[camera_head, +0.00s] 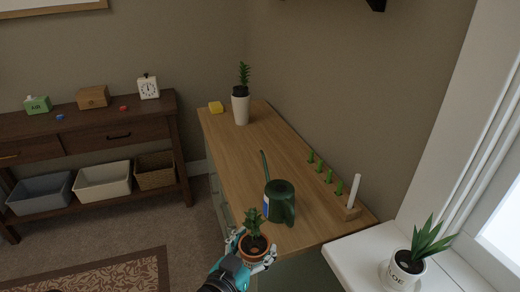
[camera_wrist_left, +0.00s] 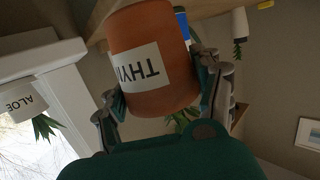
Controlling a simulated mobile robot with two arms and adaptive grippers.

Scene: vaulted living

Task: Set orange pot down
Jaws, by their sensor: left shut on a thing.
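The orange pot (camera_head: 254,247) holds a small green plant and a dark fill of soil. It is upright in the head view, at the near front edge of the wooden cabinet top (camera_head: 220,152). My left gripper (camera_head: 250,254) is shut around its sides. In the left wrist view the orange pot (camera_wrist_left: 148,62) fills the space between the fingers of my left gripper (camera_wrist_left: 160,85), and its white label reads "THY", with the rest hidden. Whether the pot's base touches the wood cannot be told. My right gripper is not in view.
A dark green watering can (camera_head: 280,203) stands just behind the pot. Several green pegs and a white candle-like stick (camera_head: 354,190) line the right edge. An aloe pot (camera_head: 403,270) sits on the white sill.

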